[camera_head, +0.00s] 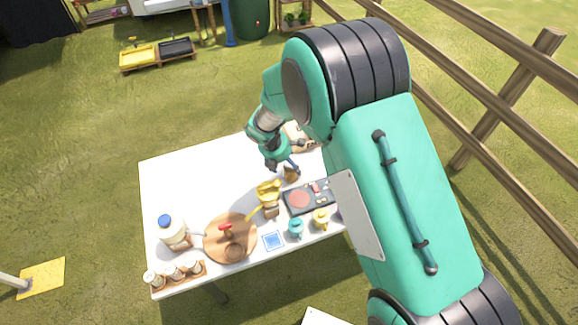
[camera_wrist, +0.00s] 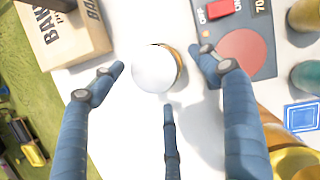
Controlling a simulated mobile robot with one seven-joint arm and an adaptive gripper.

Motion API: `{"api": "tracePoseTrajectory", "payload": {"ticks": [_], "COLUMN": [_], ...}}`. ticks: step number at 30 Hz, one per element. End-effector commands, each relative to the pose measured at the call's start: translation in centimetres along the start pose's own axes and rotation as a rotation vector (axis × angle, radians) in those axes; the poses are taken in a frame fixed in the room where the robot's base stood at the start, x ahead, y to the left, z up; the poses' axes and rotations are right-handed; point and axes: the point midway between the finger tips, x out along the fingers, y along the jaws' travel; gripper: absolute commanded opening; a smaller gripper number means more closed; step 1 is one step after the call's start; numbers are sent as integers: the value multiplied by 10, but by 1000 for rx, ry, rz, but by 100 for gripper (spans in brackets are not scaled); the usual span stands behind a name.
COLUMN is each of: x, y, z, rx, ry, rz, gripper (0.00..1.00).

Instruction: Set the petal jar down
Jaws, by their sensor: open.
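A jar with a round white top (camera_wrist: 153,69) and an amber side stands on the white table in the wrist view. I take it to be the petal jar, though no label shows. In the head view a small brown jar (camera_head: 291,175) stands just below my gripper (camera_head: 283,166). In the wrist view the blue fingers of my gripper (camera_wrist: 160,72) are spread wide around the jar, with gaps at both sides.
Near the jar are a dark device with a round red plate (camera_head: 300,199), a yellow item (camera_head: 268,190) and a lettered box (camera_wrist: 65,35). A round wooden board (camera_head: 215,250), a blue-capped jug (camera_head: 173,235) and small cups (camera_head: 296,228) stand nearer. The table's left back (camera_head: 185,175) is clear.

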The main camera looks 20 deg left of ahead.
Motion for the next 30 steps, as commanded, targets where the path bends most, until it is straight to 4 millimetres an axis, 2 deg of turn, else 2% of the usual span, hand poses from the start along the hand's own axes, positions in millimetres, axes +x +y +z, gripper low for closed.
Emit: {"api": "tracePoseTrajectory", "payload": {"ticks": [1, 6, 12, 18, 30], "x": [-11, -40, -67, -80, -81], "y": [0, 0, 0, 0, 0], "z": [1, 1, 0, 0, 0], "rx": [0, -1, 0, -1, 0], "ry": [-1, 0, 0, 0, 0], "rz": [1, 1, 1, -1, -1], "gripper": [76, 76, 76, 76, 76]}}
